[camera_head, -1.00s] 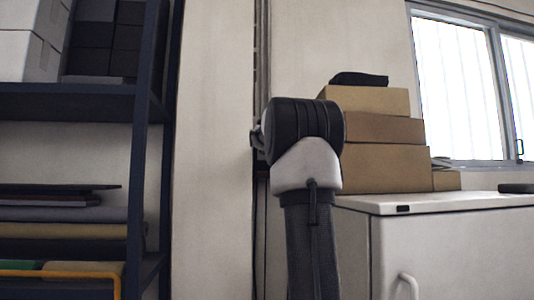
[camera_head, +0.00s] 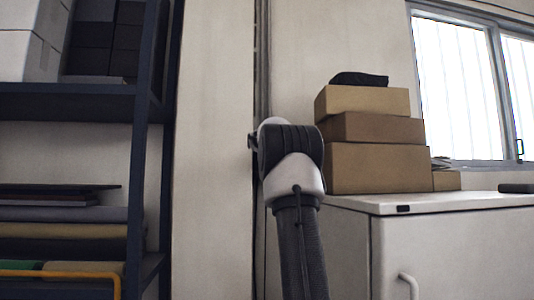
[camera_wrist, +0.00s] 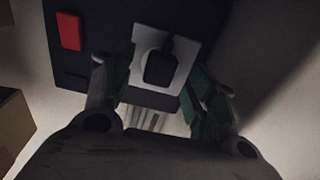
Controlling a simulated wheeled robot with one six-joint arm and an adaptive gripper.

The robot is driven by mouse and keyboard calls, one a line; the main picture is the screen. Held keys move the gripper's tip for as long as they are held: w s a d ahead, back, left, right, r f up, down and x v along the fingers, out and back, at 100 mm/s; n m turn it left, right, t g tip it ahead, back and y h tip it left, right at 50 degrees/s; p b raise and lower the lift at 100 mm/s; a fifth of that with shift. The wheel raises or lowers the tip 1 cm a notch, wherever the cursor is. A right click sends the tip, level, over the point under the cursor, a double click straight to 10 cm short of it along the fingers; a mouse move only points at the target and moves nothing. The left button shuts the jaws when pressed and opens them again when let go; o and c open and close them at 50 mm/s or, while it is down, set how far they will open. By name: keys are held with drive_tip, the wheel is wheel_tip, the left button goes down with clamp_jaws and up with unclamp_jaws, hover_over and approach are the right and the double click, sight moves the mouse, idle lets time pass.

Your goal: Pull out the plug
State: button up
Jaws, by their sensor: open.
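The black plug (camera_wrist: 160,66) sits in a white socket plate (camera_wrist: 148,40) in the wrist view. A dark cord runs from the plug toward the top of that view. My gripper (camera_wrist: 158,92) is open, with its two green-padded fingers on either side of the plug. I cannot tell whether either finger touches it. In the head view my own arm covers the socket and plug, so they are hidden there.
The socket plate is on a dark panel (camera_wrist: 96,55) with a red rectangle (camera_wrist: 69,31). In the head view, stacked cardboard boxes (camera_head: 372,167) stand on a white cabinet (camera_head: 450,245) at right. A dark blue shelf rack (camera_head: 145,150) stands at left.

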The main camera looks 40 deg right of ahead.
drive_tip(key=shift+x, duration=0.85)
idle(0.3)
clamp_jaws()
drive_tip(key=shift+s, duration=0.15)
